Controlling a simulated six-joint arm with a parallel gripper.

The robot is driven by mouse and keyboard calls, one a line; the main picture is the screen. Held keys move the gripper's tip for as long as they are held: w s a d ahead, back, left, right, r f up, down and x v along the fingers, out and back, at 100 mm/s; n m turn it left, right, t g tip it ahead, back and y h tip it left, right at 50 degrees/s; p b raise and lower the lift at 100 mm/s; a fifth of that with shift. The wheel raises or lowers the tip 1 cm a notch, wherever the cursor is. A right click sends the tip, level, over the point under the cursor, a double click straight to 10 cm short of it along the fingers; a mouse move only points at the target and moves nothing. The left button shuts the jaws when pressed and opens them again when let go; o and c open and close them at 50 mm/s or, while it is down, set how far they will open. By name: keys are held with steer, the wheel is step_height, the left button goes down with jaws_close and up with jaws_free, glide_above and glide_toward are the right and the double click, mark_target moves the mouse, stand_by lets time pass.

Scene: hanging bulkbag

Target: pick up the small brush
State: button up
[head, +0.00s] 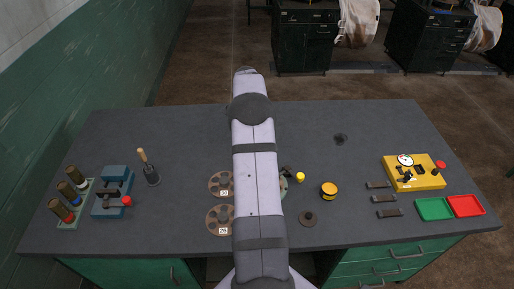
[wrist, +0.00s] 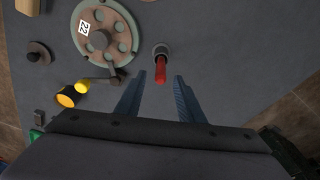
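A slim red handle (wrist: 160,72) shows in the wrist view, its far end at a small round grey holder or head (wrist: 160,50). It may be the small brush; I see no bristles. My gripper (wrist: 160,78) is open, with one blue finger on each side of the red handle and a gap on both sides. In the head view my own arm hides the gripper and this red thing. A wooden-handled tool (head: 143,156) stands upright in a dark round holder at the left; it could also be a brush, but I cannot tell.
A wheel labelled 22 (wrist: 105,32) with a crank and a yellow knob (wrist: 82,86) lies left of the fingers. Blue vise (head: 113,190) is at the left.

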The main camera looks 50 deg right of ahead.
steer(key=shift+d+f+p, duration=0.1)
steer(key=shift+f+p, duration=1.4)
steer(key=shift+f, duration=1.1)
jaws_close()
